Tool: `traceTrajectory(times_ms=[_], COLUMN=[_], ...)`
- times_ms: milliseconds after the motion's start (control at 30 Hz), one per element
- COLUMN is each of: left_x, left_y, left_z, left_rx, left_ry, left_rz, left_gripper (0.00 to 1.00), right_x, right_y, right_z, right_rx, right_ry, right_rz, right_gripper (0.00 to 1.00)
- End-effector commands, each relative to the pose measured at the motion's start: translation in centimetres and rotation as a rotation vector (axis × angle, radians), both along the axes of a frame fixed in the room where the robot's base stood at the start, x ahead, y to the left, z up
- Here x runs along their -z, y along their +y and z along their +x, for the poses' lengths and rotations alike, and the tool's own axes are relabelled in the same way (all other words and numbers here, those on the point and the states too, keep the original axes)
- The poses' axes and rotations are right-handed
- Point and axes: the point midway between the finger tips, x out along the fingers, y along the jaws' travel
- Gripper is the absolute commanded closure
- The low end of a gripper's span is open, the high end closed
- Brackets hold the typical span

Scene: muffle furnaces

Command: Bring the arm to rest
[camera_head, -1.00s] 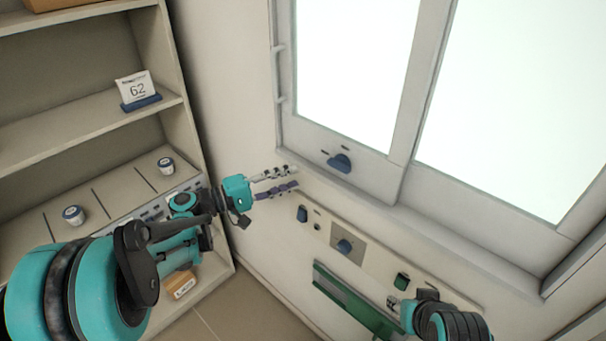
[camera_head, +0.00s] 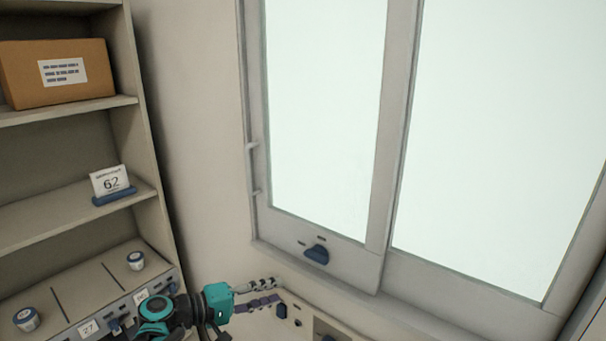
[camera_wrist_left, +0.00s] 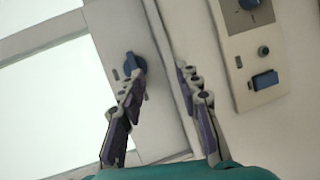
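My left gripper (camera_head: 268,292) is teal with grey and purple fingers. It shows low in the head view, in front of the wall by the window frame. In the left wrist view its two fingers (camera_wrist_left: 160,112) stand apart with nothing between them, so it is open and empty. Its fingers do not appear to hold the blue knob on the frame. My left arm runs out of the bottom of the head view. My right arm and gripper are not in view.
The bright window (camera_head: 325,110) has a blue knob (camera_head: 316,254). A control panel (camera_wrist_left: 252,50) with a knob and switch is beside the gripper.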

Motion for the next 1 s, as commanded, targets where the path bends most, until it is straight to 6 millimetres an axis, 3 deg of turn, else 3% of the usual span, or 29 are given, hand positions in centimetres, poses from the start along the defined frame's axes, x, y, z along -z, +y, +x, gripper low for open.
traceTrajectory(times_ms=[100, 233, 500, 700, 1000], left_x=[3.1, 6.6, 11.8, 13.0, 13.0], left_y=[-1.5, -0.9, 4.5, 7.6, 8.4], left_z=[-4.2, -8.8, -17.1, -19.7, -20.1], left_rx=[0.000, -0.002, 0.007, 0.018, 0.020], left_ry=[0.040, 0.052, -0.022, -0.091, -0.108], left_rz=[0.240, 0.519, 1.072, 1.309, 1.362], left_gripper=[0.66, 0.66, 0.66, 0.66, 0.66], right_x=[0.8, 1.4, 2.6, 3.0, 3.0], right_y=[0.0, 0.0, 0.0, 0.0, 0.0], right_z=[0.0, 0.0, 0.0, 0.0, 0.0], right_rx=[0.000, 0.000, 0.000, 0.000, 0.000], right_ry=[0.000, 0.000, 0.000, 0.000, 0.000], right_rz=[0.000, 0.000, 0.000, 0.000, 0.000], right_gripper=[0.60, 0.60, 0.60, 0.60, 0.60])
